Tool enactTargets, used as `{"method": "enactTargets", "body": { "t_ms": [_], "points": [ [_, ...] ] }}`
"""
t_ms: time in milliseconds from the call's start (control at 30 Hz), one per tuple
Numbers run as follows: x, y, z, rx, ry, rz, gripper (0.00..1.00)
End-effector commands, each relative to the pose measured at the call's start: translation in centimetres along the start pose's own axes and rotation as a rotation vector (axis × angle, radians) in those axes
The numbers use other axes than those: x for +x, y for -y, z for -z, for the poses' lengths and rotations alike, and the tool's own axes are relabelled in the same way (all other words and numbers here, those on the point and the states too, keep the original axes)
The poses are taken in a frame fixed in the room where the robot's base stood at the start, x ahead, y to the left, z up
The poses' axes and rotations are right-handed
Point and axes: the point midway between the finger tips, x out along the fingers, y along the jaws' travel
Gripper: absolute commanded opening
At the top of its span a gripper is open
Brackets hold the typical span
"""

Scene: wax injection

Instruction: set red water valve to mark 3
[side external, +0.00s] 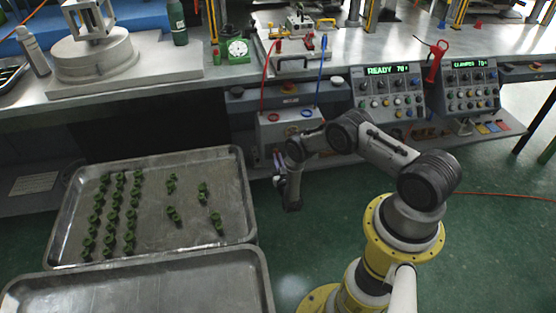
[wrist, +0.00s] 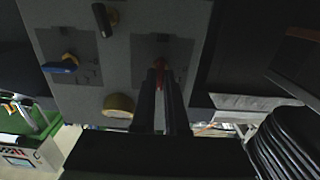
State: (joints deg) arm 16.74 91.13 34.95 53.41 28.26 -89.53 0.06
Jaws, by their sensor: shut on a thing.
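The red water valve (wrist: 160,66) shows in the wrist view as a small red handle on a grey panel (wrist: 80,88). My gripper (wrist: 160,75) is at the red valve, with its two dark fingers close together and shut on the handle. The fingers hide part of the valve, and I cannot read its marks or its setting. A blue valve (wrist: 60,66) sits to the left on the same panel. In the side external view my gripper (side external: 279,160) is low by the front of the grey box (side external: 290,131), and the valve handle cannot be made out there.
A black knob (wrist: 103,20) and a yellow round knob (wrist: 118,105) are on the panel near the blue valve. Red and blue hoses run up from the box. A tray (side external: 240,200) of green parts stands left of my arm. Control consoles (side external: 388,98) stand to the right.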

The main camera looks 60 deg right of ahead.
Motion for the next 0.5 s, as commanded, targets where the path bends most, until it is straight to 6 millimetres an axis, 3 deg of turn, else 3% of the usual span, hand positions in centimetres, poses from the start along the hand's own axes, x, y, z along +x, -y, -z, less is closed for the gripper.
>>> {"method": "enactTargets", "body": {
  "t_ms": [300, 333, 467, 500],
  "points": [
    [0.03, 0.03, 0.06, 0.013, -0.001, 0.000, 0.00],
    [0.03, 0.03, 0.06, 0.013, -0.002, 0.000, 0.17],
    [0.02, 0.02, 0.04, 0.012, -0.001, 0.000, 0.40],
    [0.02, 0.02, 0.04, 0.011, -0.001, 0.000, 0.41]
  ]
}}
